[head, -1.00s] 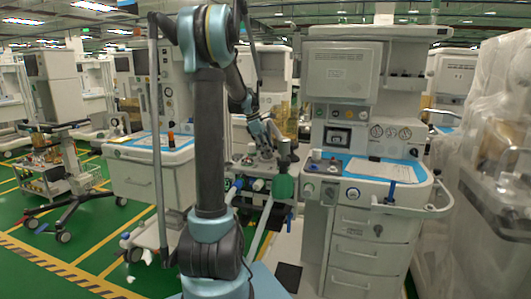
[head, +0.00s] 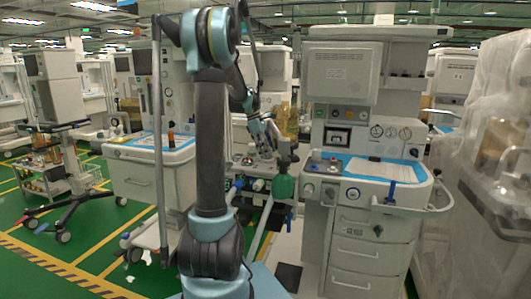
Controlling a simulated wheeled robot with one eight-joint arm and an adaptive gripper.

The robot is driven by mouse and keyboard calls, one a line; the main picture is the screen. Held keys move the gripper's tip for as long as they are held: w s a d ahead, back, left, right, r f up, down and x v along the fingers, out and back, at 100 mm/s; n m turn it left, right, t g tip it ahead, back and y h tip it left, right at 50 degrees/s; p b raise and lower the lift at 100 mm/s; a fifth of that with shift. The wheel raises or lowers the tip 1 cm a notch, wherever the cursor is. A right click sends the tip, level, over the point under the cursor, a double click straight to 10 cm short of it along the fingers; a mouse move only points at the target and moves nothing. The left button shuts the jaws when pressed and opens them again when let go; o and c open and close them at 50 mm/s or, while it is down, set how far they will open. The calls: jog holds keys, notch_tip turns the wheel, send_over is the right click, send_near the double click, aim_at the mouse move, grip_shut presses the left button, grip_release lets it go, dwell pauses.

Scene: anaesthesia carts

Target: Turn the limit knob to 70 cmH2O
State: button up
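My gripper (head: 265,150) is at the end of my arm in the middle of the head view. It points down over the small grey breathing unit (head: 247,172) between the two carts. The gripper is small here and I cannot tell whether its fingers are open or shut, or whether they touch anything. Small knobs and fittings sit on top of this unit, close to the gripper. I cannot tell which is the limit knob, and no scale or 70 mark is readable. A white round knob (head: 258,185) is on the unit's front.
The right cart (head: 367,225) has gauges (head: 391,132), a blue-edged worktop and drawers. Another cart (head: 150,178) stands left. Plastic-wrapped equipment (head: 500,150) fills the right edge.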

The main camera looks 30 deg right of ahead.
jog(key=shift+r, duration=0.15)
jog(key=v, duration=1.1)
jog(key=shift+r, duration=0.3)
jog(key=shift+w+a, duration=0.1)
jog(key=shift+a, duration=0.05)
jog(key=s+a+r+n+t+h, duration=0.1)
jog(key=s+a+r+n+t, duration=0.3)
jog(key=n, duration=0.5)
jog(key=shift+g+h, duration=0.3)
jog(key=shift+g, duration=0.2)
jog(key=x, duration=1.1)
jog(key=w+x, duration=0.1)
jog(key=x, duration=0.4)
jog(key=shift+d+f, duration=0.15)
jog(key=shift+d, duration=0.3)
jog(key=shift+a, duration=0.1)
jog(key=c, duration=1.1)
